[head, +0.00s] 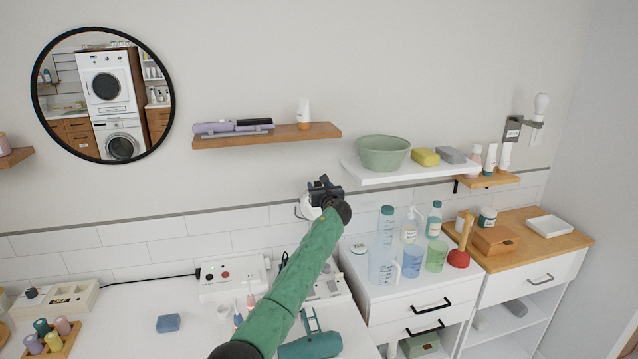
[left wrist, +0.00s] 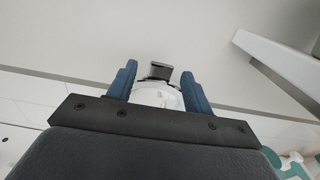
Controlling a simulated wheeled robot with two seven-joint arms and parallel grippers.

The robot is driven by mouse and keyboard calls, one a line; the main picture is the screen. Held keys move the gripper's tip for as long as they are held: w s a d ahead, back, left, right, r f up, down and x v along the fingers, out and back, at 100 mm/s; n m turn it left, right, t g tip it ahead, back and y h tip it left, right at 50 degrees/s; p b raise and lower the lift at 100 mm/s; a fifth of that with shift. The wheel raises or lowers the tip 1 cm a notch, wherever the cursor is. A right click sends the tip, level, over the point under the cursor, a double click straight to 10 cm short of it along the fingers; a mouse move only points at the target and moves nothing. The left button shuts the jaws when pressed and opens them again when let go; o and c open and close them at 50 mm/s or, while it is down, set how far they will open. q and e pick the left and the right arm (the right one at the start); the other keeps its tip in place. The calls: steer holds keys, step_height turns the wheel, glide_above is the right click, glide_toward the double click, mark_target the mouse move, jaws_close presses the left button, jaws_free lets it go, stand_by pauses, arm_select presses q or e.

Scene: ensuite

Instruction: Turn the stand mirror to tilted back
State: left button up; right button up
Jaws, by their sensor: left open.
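My left gripper (head: 324,186) is at the far end of my green arm, in front of the tiled wall and below the wooden shelf. In the left wrist view its two blue fingers (left wrist: 158,82) stand apart. Between them shows a white rounded thing (left wrist: 158,97) with a dark flat piece at its top; I cannot tell whether the fingers touch it. In the head view a white rounded part (head: 311,208) shows just left of the gripper, mostly hidden by it. This may be the stand mirror, but its glass and tilt cannot be made out. My right gripper is not in view.
A round black-framed wall mirror (head: 103,95) hangs at upper left. Bottles and a jug (head: 382,265) crowd the cabinet at right. A blue sponge-like block (head: 168,323) lies on the white counter (head: 125,325).

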arm_select(q)
steer(key=shift+w+a, duration=0.1)
steer(key=shift+w, duration=0.55)
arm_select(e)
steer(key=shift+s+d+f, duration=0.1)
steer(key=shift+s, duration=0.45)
